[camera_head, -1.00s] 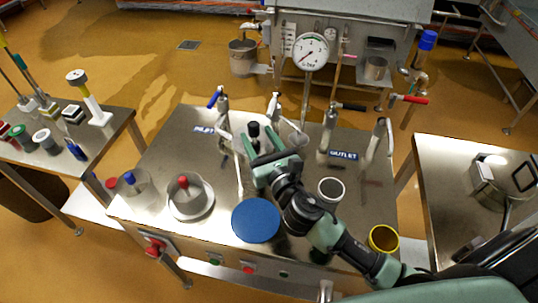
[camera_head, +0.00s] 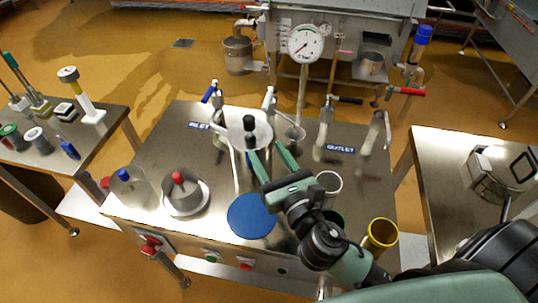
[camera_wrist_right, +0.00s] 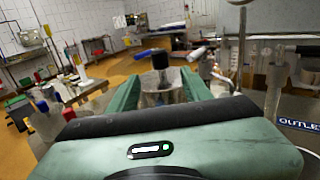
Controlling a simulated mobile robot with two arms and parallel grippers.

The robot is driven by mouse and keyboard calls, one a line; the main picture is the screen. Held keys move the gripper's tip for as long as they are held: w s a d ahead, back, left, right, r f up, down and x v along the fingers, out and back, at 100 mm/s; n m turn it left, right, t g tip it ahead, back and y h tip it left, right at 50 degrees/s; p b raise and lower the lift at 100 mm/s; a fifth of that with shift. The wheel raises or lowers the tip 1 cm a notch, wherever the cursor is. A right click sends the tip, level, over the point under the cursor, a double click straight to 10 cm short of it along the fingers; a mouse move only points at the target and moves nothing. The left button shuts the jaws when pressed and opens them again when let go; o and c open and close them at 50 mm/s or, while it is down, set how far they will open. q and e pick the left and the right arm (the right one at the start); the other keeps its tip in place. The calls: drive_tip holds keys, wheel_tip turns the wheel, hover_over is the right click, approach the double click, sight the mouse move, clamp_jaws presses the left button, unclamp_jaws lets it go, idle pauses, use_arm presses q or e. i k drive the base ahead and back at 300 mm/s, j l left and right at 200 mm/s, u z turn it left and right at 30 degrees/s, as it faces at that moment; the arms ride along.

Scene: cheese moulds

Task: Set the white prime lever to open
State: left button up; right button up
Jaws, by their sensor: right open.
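The white prime lever (camera_head: 269,97) tops a slim metal valve near the back middle of the steel table (camera_head: 160,150), between the blue-lever inlet valve (camera_head: 212,93) and the black-lever outlet valve (camera_head: 328,105). It looks close to upright; its exact setting is too small to tell. My right gripper (camera_head: 264,150) is open and empty, its fingers pointing to the back of the table, in front of and below the lever. A black knob (camera_head: 250,124) on a clear round vessel stands just beyond the fingertips; in the right wrist view the knob (camera_wrist_right: 160,61) appears between the fingers. My left gripper is out of view.
A pressure gauge (camera_head: 305,43) on a post stands behind the valves. A blue disc (camera_head: 251,216), a white-rimmed cup (camera_head: 329,184) and a yellow cup (camera_head: 381,234) lie around my right arm. A red-knobbed mould (camera_head: 181,190) stands left. The table's left middle is fairly clear.

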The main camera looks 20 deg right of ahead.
sight(269, 96)
drive_tip(key=k+j, duration=0.85)
